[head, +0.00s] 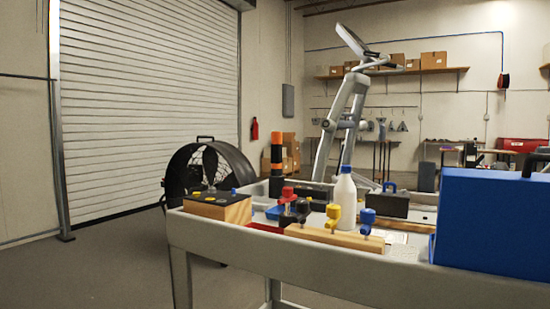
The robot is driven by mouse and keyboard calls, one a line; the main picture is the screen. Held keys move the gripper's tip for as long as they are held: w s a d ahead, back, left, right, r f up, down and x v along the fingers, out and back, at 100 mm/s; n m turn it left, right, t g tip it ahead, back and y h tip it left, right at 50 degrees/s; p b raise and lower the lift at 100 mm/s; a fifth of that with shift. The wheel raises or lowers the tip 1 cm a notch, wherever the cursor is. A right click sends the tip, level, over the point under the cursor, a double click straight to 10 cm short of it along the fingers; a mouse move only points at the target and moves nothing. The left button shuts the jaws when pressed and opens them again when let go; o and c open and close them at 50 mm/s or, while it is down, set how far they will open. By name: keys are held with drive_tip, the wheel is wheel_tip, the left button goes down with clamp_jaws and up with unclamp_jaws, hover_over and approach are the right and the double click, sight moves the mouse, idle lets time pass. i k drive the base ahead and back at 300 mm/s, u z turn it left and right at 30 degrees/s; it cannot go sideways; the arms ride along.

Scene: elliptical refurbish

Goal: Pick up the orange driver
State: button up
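An upright orange and black cylinder (277,153) stands toward the back left of the grey workbench cart, behind a red-topped item. It is the only clearly orange item on the cart; I cannot tell if it is the driver. A wooden rack (322,235) at the front edge holds small tools with a yellow handle (333,212) and a blue handle (367,216). A red handle (287,194) shows behind the rack's left end. My gripper is not in view.
The cart (325,267) also carries a white bottle (345,200), a wooden block with a black top (218,206), a dark toolbox (389,204) and a large blue box (492,225) at right. A black fan (212,170) and an elliptical machine (345,115) stand behind. Floor at left is clear.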

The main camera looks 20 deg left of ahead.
sight(276, 146)
drive_tip(key=u, duration=2.95)
drive_tip(key=i, duration=1.3)
drive_tip(key=u, duration=0.05)
